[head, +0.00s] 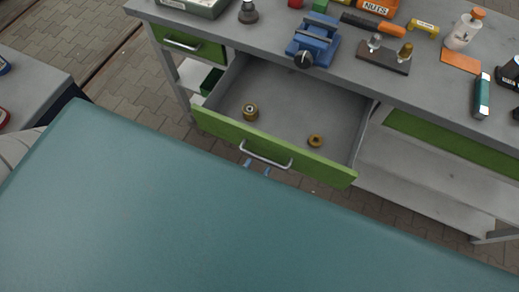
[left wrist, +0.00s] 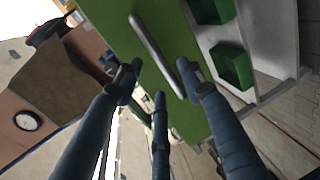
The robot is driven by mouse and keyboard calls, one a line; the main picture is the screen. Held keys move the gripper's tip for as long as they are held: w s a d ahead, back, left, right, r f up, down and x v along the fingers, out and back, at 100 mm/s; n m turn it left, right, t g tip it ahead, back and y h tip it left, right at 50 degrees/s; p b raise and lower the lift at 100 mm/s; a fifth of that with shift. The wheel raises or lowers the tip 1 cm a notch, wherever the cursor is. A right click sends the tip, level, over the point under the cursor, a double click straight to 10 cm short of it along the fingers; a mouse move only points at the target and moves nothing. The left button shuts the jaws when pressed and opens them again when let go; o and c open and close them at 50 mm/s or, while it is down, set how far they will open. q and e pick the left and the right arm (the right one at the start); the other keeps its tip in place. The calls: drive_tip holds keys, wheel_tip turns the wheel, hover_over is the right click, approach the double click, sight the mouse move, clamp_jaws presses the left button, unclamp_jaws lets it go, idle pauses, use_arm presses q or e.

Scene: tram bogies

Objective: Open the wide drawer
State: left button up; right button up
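The wide drawer (head: 330,171) has a green front and stands pulled out from under the grey workbench, its inside showing. Its silver bar handle (head: 265,157) is on the front; it also shows in the left wrist view (left wrist: 155,52). The blue fingertips of my left gripper (head: 257,168) show just below the handle. In the left wrist view the fingers (left wrist: 161,85) are spread, near the handle's lower end; contact cannot be told. My right gripper is not in view.
A smaller green drawer (head: 188,42) is at the left, above a shelf with green bins (left wrist: 232,66). On the bench top are a blue vise (head: 313,42), a white bottle (head: 464,31) and several tools. Paved floor shows between bench and the grey table (head: 30,88).

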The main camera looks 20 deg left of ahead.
use_arm(q)
drive_tip(key=v, duration=0.8)
wheel_tip(320, 180, down, 23)
drive_tip(key=s+m+g+h, duration=0.2)
drive_tip(key=m+g, duration=0.4)
drive_tip(key=m, duration=0.5)
drive_tip(key=s+a+f+m+g+y, duration=0.1)
drive_tip(key=s+a+f+m+g, duration=0.3)
drive_tip(key=f, duration=0.5)
drive_tip(key=s+a+f+m+g+y, duration=0.1)
drive_tip(key=s+a+f+m+g, duration=0.3)
drive_tip(key=s+f, duration=0.4)
drive_tip(key=shift+s+a+f+m+g+y, duration=0.35)
drive_tip(key=shift+a+f+m, duration=0.3)
drive_tip(key=shift+a, duration=0.45)
